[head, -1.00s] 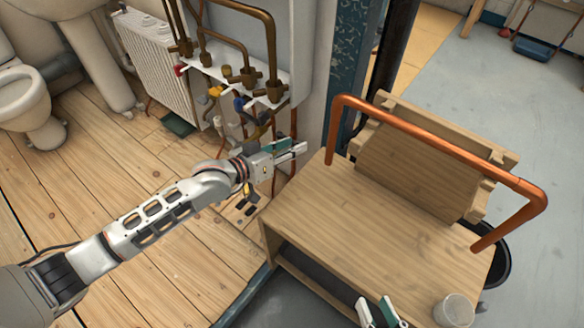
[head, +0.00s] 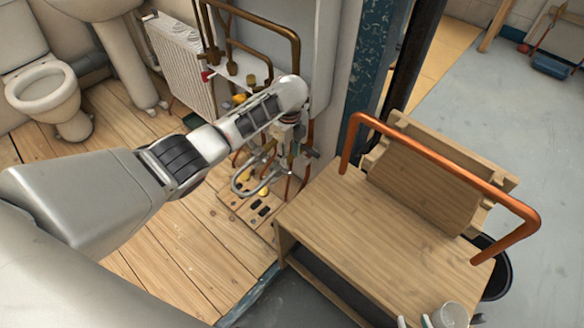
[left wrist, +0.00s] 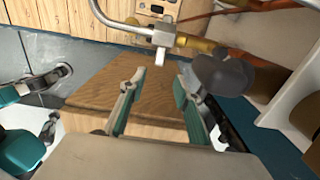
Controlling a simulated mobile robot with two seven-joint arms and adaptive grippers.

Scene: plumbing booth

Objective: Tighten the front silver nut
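In the left wrist view, a silver pipe with a silver fitting (left wrist: 163,38) shows just beyond my left gripper (left wrist: 160,82). I cannot tell for sure that this fitting is the front silver nut. The left gripper is open, its teal-backed fingers apart with nothing between them. In the head view, my left gripper (head: 288,150) points down beside the pipes, largely hidden by its wrist. Bent silver pipes (head: 243,188) show to its left; the nut cannot be made out there.
A radiator (head: 180,62) and wall pipes stand behind.

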